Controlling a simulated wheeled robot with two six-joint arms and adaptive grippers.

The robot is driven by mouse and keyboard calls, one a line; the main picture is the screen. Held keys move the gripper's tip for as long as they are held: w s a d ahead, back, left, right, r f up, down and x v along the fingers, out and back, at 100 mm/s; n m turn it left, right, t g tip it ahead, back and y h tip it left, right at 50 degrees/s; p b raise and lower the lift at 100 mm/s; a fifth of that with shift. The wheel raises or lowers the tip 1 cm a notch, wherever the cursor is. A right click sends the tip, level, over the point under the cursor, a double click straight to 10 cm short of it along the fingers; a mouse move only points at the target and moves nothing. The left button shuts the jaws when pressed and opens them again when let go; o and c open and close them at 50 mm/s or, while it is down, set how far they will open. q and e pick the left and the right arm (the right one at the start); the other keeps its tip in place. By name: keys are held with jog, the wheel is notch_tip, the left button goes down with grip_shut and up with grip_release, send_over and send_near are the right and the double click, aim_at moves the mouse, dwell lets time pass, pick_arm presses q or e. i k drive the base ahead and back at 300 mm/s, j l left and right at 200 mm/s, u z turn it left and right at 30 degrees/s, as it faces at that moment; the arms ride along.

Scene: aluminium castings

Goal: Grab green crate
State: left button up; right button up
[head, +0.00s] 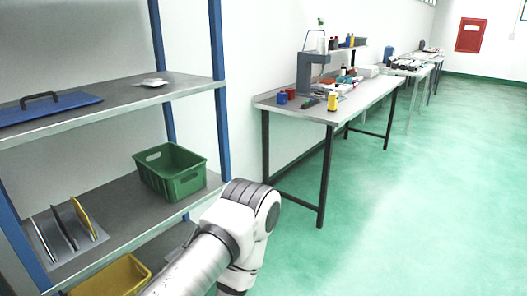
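The green crate (173,185) stands upright on the middle shelf of the rack at the left, near the shelf's right end. It has open slots in its walls, and its inside looks empty from here. A white arm link of mine comes in from the bottom of the head view and ends just right of and below the crate, apart from it in the picture. Neither gripper shows in this view.
The rack has blue posts (217,60). A blue lidded item (50,110) lies on its upper shelf, upright discs (85,218) stand left of the crate, and a yellow crate (112,277) sits below. A workbench (345,105) stands to the right; green floor there is clear.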

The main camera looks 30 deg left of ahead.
aim_at(171, 171)
jog(key=i+l+u, duration=0.15)
jog(key=i+u, duration=0.3)
jog(key=i, duration=0.15)
jog(key=i+l+u, duration=0.45)
jog(key=i, duration=0.15)
jog(key=i+l+u, duration=0.45)
jog(key=i, duration=0.1)
